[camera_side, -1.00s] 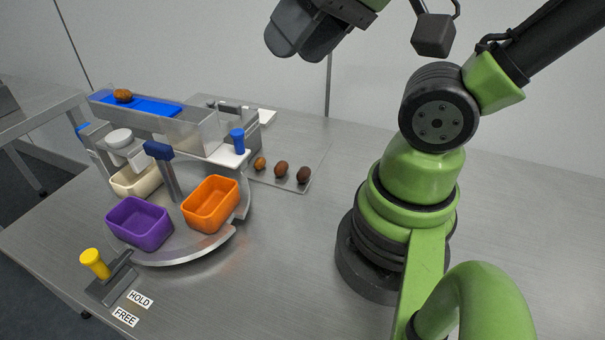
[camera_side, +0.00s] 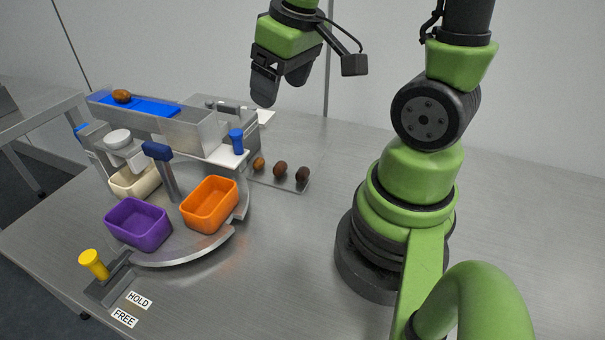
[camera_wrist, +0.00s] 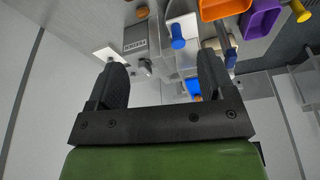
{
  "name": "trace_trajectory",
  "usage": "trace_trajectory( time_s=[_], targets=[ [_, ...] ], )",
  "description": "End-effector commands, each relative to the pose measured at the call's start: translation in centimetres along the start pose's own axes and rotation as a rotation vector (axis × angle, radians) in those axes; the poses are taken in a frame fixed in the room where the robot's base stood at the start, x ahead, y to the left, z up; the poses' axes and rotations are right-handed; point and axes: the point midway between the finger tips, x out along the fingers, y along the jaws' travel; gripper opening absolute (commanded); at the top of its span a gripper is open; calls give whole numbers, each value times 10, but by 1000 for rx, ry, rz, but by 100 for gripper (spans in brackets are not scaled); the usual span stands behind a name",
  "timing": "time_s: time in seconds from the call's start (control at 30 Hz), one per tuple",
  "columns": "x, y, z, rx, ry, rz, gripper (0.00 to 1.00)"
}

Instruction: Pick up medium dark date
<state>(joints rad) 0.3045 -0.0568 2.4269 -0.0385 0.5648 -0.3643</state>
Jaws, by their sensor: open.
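Three dates lie in a row on a small tray (camera_side: 262,182) in the side view: a small orange-brown date (camera_side: 259,164), a dark brown date (camera_side: 280,169) in the middle, and a dark brown date (camera_side: 302,174) at the right end. The two dark ones look close in size. Another brown date (camera_side: 121,96) lies on the blue strip at the upper left. My gripper (camera_side: 281,90) is open and empty, high above and behind the tray, pointing down. In the wrist view, my gripper (camera_wrist: 163,78) has nothing between its fingers; an orange-brown date (camera_wrist: 142,12) shows at the top edge.
A metal machine with a trough (camera_side: 190,130) stands left of the tray. An orange bin (camera_side: 210,205), a purple bin (camera_side: 138,223) and a cream bin (camera_side: 135,182) sit on a round plate. A yellow-knobbed lever (camera_side: 94,264) is in front. The table between plate and arm base is clear.

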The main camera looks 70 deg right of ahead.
Motion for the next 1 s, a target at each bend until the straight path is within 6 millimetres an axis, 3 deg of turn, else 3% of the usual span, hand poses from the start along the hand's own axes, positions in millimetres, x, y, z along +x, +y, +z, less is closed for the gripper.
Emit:
trace_trajectory(
  time_s=[0.1, 0.3, 0.8, 1.0],
  targets=[
    [43, 28, 8, -65, -123, 20, 76],
    [93, 57, 29, -168, -250, 0, 76],
    [148, 66, 52, -210, -295, -22, 76],
    [159, 66, 54, -210, -293, -20, 76]
  ],
)
